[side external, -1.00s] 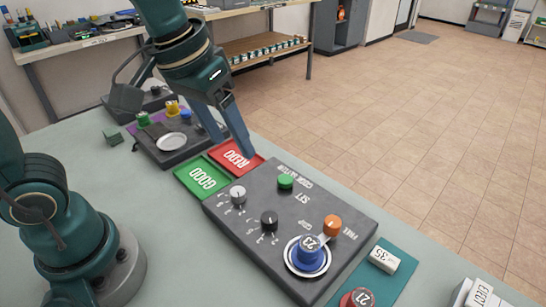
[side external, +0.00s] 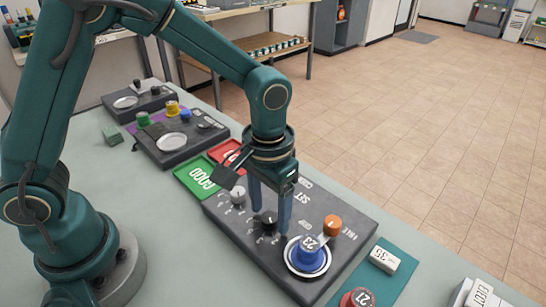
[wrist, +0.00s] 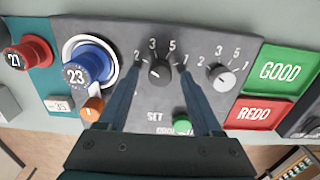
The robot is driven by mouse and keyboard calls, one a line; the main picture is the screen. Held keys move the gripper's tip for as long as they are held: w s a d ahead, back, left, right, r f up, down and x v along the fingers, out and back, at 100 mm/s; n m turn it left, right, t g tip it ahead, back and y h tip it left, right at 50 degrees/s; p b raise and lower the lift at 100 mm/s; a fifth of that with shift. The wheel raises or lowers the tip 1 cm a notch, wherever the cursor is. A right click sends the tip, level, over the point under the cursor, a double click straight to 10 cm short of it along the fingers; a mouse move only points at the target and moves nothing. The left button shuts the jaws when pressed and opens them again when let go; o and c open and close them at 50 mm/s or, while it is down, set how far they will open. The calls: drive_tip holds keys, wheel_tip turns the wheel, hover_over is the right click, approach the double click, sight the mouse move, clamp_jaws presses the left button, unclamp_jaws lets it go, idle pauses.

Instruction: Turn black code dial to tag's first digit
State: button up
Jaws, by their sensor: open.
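The black dial (side external: 267,224) stands on the dark panel (side external: 228,226); digits 2, 3, 5 and 1 are arced around it in the wrist view (wrist: 160,72). Its white pointer mark is too small to read surely. My gripper (wrist: 160,76) is open, with one finger on each side of the dial. It points down at the dial in the side view, and I cannot tell whether the fingers touch it. A blue cylinder (wrist: 91,62) with a white 23 tag (wrist: 75,73) sits on a round white plate on the same panel.
A silver dial (wrist: 221,78) and a green button (wrist: 182,127) flank the black dial. An orange knob (side external: 332,225) stands by the blue cylinder. Green GOOD (wrist: 280,68) and red REDO (wrist: 256,112) trays, a 35 block (side external: 384,258) and a red 21 piece (side external: 357,300) lie beside the panel.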

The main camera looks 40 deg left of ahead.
drive_tip(key=shift+f, duration=0.25)
clamp_jaws()
drive_tip(key=shift+m, duration=0.4)
drive_tip(key=m, duration=0.2)
drive_tip(key=shift+m, duration=0.4)
drive_tip(key=shift+r+m, duration=0.1)
drive_tip(key=shift+m, duration=2)
unclamp_jaws()
